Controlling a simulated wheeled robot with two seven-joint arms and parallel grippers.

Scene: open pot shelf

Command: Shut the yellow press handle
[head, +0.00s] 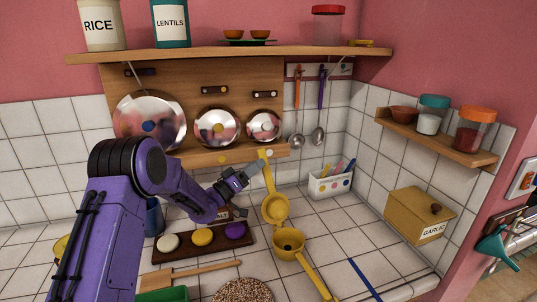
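The yellow press stands open on the white tiled counter. Its lower half (290,243) has a cup, with a handle running toward the front right. Its upper half (275,207) is swung back, and its handle (266,170) points up toward the wooden board. My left gripper (253,169) is just left of this raised handle, its fingertips close to it. I cannot tell whether they touch, or whether the fingers are open or shut. My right gripper is not in view.
A dark tray (205,243) with white, yellow and purple rounds lies left of the press. A wooden spoon (195,275) and a seed-covered round (244,291) lie in front. A white utensil box (331,184) and garlic box (419,216) stand right. Counter right of the press is mostly clear.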

